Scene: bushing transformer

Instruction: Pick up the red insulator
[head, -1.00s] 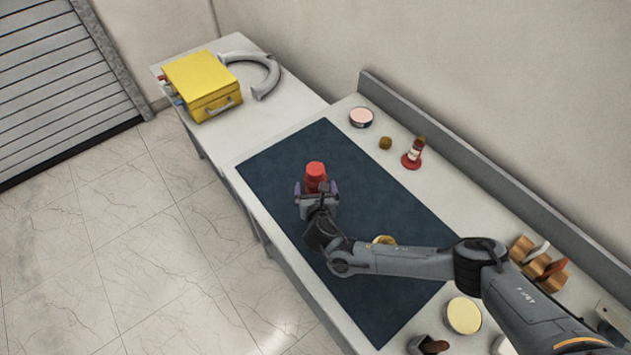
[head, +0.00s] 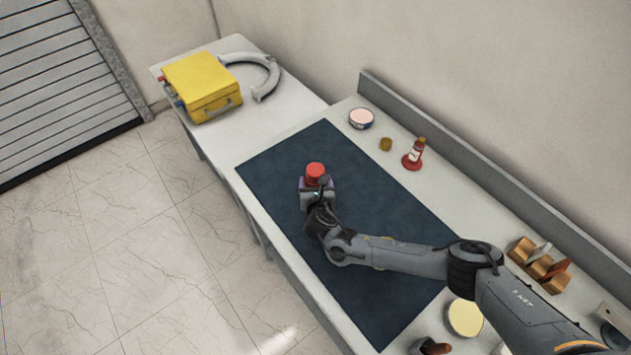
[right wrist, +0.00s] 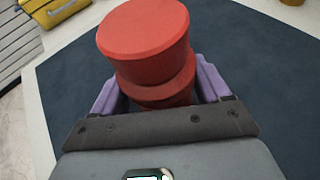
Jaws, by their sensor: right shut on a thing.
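The red insulator (head: 315,170) stands on the dark blue mat (head: 375,220), toward its far left part. It shows close up in the right wrist view (right wrist: 147,40) as a ribbed red cylinder with a wide flat top. My right gripper (head: 316,185) is shut on the insulator, with a purple finger (right wrist: 208,80) on either side of its lower part. The insulator's base is hidden by the gripper, so I cannot tell whether it touches the mat. My left gripper is not in view.
A red-based bottle-like part (head: 414,155), a small brown piece (head: 386,144) and a round tin (head: 361,119) stand along the back. A copper-coloured rack (head: 540,265) and a pale yellow disc (head: 465,317) lie to the right. A yellow case (head: 203,85) sits on the far table.

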